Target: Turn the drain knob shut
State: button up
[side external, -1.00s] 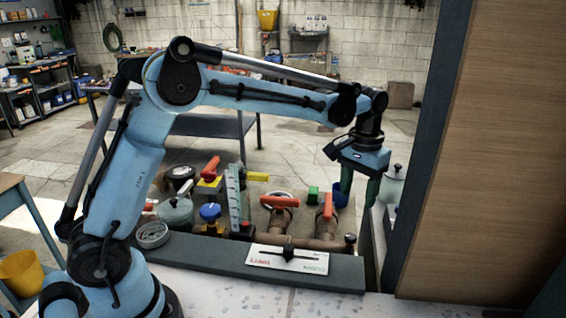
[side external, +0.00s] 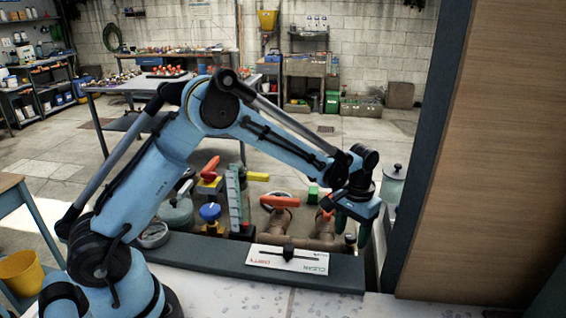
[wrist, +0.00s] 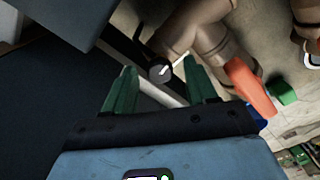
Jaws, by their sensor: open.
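A round black knob with a white pointer line (wrist: 160,72) shows in the wrist view, near a dark rail by the pipes. The pointer slants up to the right. In the side view a small dark knob (side external: 350,240) stands at the right end of the brown pipe, just under my gripper. My gripper (side external: 352,229) points down with its green fingers apart and empty. In the wrist view the knob appears between the fingertips of my gripper (wrist: 160,78). I cannot tell whether the fingers touch it.
Orange-handled valves (side external: 280,202) and a brown pipe (side external: 315,243) lie left of my gripper. A clean/dirty slider plate (side external: 288,260) is on the front ledge. A tall wood-faced panel (side external: 490,150) closes off the right, and a lidded pale pot (side external: 393,185) stands close behind.

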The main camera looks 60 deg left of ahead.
aim_at(351, 236)
jog(key=shift+c, duration=0.3)
jog(key=c, duration=1)
jog(key=shift+m, duration=0.8)
jog(key=o, duration=1.1)
jog(key=shift+c, duration=0.2)
notch_tip(351, 236, up, 12)
jog(key=shift+r, duration=0.1)
